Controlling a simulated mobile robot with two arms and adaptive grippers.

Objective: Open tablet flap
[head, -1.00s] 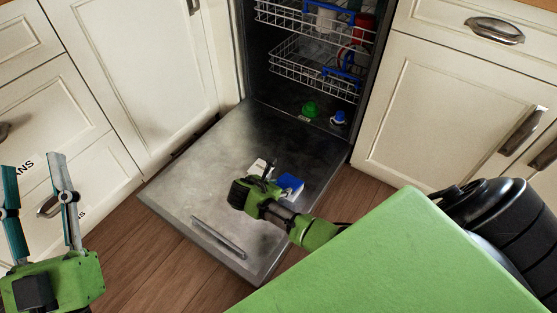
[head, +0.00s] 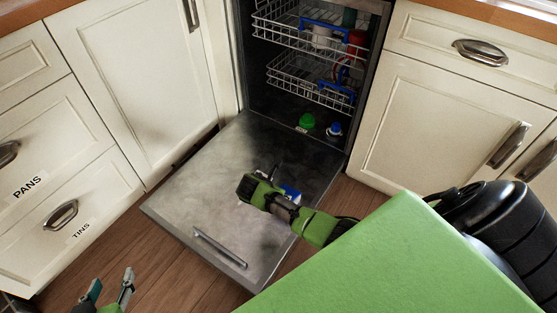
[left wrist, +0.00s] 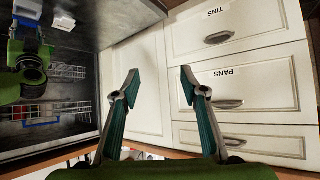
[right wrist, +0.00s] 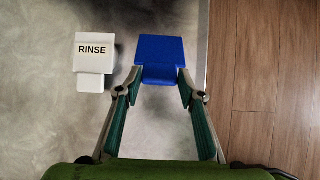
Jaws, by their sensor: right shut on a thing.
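The blue tablet flap (right wrist: 160,50) lies on the inner face of the lowered dishwasher door (head: 185,195). The right wrist view shows it between my right fingertips. My right gripper (right wrist: 160,82) is shut on its near edge. I cannot tell how far the flap is raised. In the head view the flap (head: 291,192) shows partly behind my right gripper (head: 254,187). A white cover marked RINSE (right wrist: 92,56) is left of the flap in the right wrist view. My left gripper (head: 112,283) is open and empty, low in front of the left drawers; its wide fingers show in the left wrist view (left wrist: 160,84).
Two wire racks (head: 312,75) with dishes are inside the dishwasher. A green cap (head: 307,121) and a blue-and-white cap (head: 334,130) are at the tub's front edge. Drawers marked PANS (head: 28,187) and TINS (head: 82,230) stand left. The door handle bar (head: 219,248) is near the door's front edge.

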